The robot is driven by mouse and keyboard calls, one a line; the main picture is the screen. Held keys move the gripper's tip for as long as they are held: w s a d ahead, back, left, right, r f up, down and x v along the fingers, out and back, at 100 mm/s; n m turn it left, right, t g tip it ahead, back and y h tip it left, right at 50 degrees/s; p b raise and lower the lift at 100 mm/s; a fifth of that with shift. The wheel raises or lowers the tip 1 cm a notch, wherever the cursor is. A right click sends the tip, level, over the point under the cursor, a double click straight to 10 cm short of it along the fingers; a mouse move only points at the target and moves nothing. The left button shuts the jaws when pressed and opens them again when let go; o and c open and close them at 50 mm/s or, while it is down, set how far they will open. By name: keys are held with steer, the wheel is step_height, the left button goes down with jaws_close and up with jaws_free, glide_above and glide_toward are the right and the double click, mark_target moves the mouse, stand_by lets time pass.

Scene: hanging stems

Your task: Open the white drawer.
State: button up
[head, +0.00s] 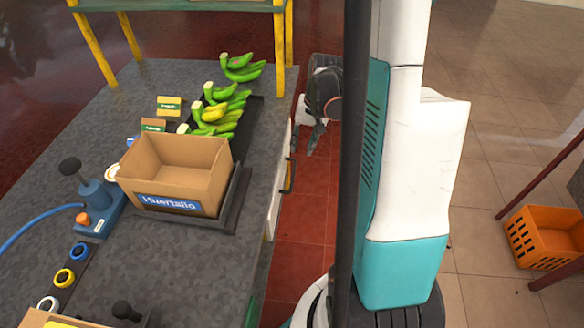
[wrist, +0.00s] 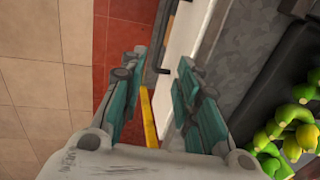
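The white drawer (head: 275,203) is on the right side of the grey counter, below the top; its front is seen nearly edge-on. Its dark bar handle (head: 289,176) stands out from the front. In the wrist view the white front (wrist: 186,30) runs along the counter edge, with the handle (wrist: 158,50) beside it. My gripper (head: 313,142) hangs beyond the handle, over the red floor, beside the counter. In the wrist view its two fingers (wrist: 162,67) are spread apart and empty, with the handle showing between and beyond their tips. I see no contact with the handle.
A cardboard box (head: 173,175) on a dark tray and green bananas (head: 222,110) sit on the counter (head: 205,270). A yellow-legged shelf (head: 280,50) rises at its far end. An orange crate (head: 545,237) is at the right. The tiled floor between is clear.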

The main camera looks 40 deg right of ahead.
mark_target(294, 172)
steer(key=f+b, duration=0.1)
steer(key=f, duration=0.3)
steer(key=w+a+f+b, duration=0.1)
steer(key=f+b, duration=0.1)
steer(key=f, duration=0.2)
steer(key=f+b, duration=0.1)
steer(key=f, duration=0.3)
steer(key=shift+w+a, duration=0.3)
steer(key=shift+w, duration=0.05)
steer(key=shift+r, duration=0.1)
steer(key=shift+c, duration=0.4)
jaws_close()
